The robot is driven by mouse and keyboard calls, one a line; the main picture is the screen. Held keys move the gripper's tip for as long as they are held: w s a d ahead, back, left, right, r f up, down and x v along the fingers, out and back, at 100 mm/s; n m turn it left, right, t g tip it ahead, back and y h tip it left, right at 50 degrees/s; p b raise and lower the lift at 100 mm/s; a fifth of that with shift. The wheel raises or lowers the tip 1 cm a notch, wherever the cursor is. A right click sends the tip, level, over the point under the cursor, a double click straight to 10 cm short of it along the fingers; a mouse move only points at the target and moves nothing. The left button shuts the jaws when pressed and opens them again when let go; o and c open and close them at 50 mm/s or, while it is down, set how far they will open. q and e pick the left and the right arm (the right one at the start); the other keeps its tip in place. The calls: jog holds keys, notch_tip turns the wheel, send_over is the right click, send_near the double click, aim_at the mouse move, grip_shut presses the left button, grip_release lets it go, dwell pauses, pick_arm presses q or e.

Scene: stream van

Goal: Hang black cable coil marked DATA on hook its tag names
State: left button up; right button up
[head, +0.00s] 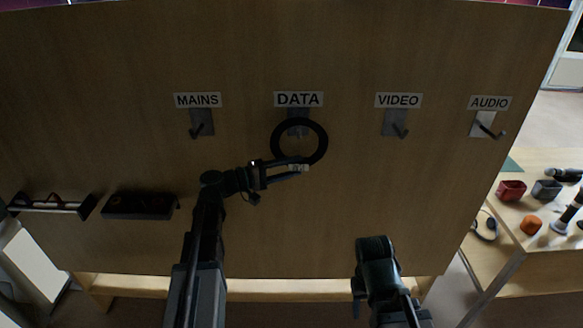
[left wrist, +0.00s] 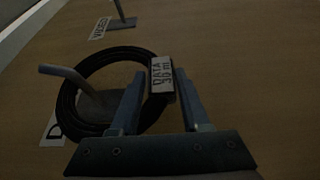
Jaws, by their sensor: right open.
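The black cable coil (head: 324,145) is a ring at the DATA hook (head: 300,131), below the DATA label (head: 299,99). Its small white tag (head: 298,168) is at the bottom of the ring. In the left wrist view the tag (left wrist: 162,74) reads DATA with a second line, and the hook (left wrist: 68,78) passes through the coil (left wrist: 88,63). I cannot tell whether the coil rests on the hook. My left gripper (head: 297,167) is shut on the coil at its tag. My right gripper (head: 374,266) is low, in front of the board, open and away from the coil.
MAINS (head: 202,124), VIDEO (head: 396,124) and AUDIO (head: 486,124) hooks are bare. Two dark holders (head: 140,205) are at the lower left. A table (head: 510,244) with cups and tools stands at right. The board between the hooks is clear.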

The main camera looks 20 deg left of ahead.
pick_arm(q)
jog(key=o, duration=0.5)
jog(key=shift+c, duration=0.2)
jog(key=v, duration=1.4)
jog(key=shift+d, duration=0.1)
jog(key=s+d, duration=0.2)
jog(key=s, duration=0.5)
jog(key=shift+s, duration=0.3)
